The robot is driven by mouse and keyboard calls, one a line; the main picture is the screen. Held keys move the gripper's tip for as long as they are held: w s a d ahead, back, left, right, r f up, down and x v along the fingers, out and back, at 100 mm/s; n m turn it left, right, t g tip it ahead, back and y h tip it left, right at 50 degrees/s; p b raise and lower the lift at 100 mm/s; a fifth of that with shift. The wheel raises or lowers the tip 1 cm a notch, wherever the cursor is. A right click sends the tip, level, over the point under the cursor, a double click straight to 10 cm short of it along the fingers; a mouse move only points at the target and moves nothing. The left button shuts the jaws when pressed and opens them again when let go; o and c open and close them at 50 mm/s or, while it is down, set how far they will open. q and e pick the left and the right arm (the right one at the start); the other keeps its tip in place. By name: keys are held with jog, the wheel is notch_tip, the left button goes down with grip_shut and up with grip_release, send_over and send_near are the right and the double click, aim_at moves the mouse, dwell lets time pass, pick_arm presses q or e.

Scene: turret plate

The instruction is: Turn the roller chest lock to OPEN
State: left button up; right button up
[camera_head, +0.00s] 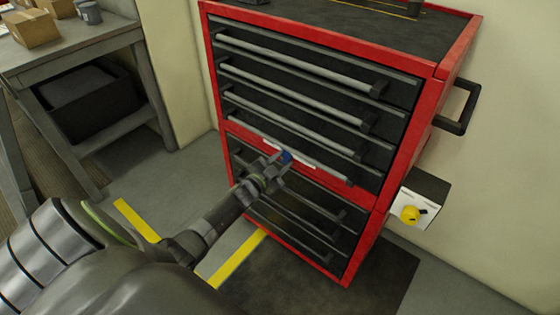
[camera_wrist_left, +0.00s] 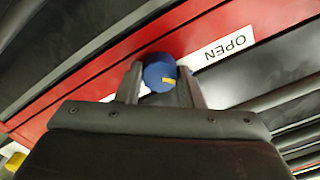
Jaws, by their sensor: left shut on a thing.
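The red roller chest (camera_head: 372,205) with dark drawers stands against the wall. Its lock is a blue round knob (camera_wrist_left: 160,74) with a small yellow mark, on the red band between the upper and lower drawers. In the head view the blue knob (camera_head: 286,156) shows just past my fingertips. My left gripper (camera_head: 279,160) is shut on the knob; in the left wrist view its fingers (camera_wrist_left: 163,88) sit on both sides of it. A white label reading OPEN (camera_wrist_left: 222,50) lies to the right of the knob. Another white label part is mostly hidden behind the fingers. My right gripper is not in view.
A yellow knob on a white panel (camera_head: 411,212) sits at the right of the chest. A black side handle (camera_head: 458,107) sticks out above it. A grey workbench (camera_head: 110,38) with boxes stands at the left. Drawer handles lie close above and below my gripper.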

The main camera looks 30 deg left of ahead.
pick_arm(q)
jog(key=shift+w+r, duration=0.2)
jog(key=shift+r, duration=0.25)
jog(key=o, duration=1)
jog(key=shift+s+d, duration=0.1)
jog(key=shift+f, duration=0.15)
jog(key=s+a, duration=0.1)
jog(key=s, duration=1.6)
jog(key=shift+s+a+r+b, duration=0.2)
jog(key=shift+s+a+b, duration=0.05)
jog(key=shift+s+b, duration=0.1)
jog(key=shift+w, duration=0.1)
